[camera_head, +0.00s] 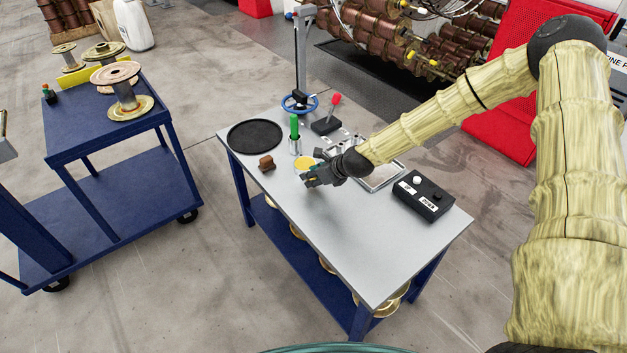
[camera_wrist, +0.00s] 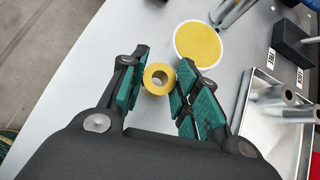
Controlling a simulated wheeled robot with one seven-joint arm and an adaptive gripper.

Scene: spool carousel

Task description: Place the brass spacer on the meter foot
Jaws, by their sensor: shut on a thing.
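The brass spacer (camera_wrist: 158,78) is a short yellow ring with an open hole, seen from above in the wrist view. My gripper (camera_wrist: 159,82) is shut on it, with the green finger pads on either side. In the head view my gripper (camera_head: 309,181) is low over the grey table, and I cannot make out the spacer there. A flat yellow disc with a pale rim (camera_wrist: 198,44) lies just beyond the spacer; it also shows in the head view (camera_head: 305,162). I cannot tell for certain which part is the meter foot.
The near table surface is clear. A blue cart (camera_head: 105,125) stands left.

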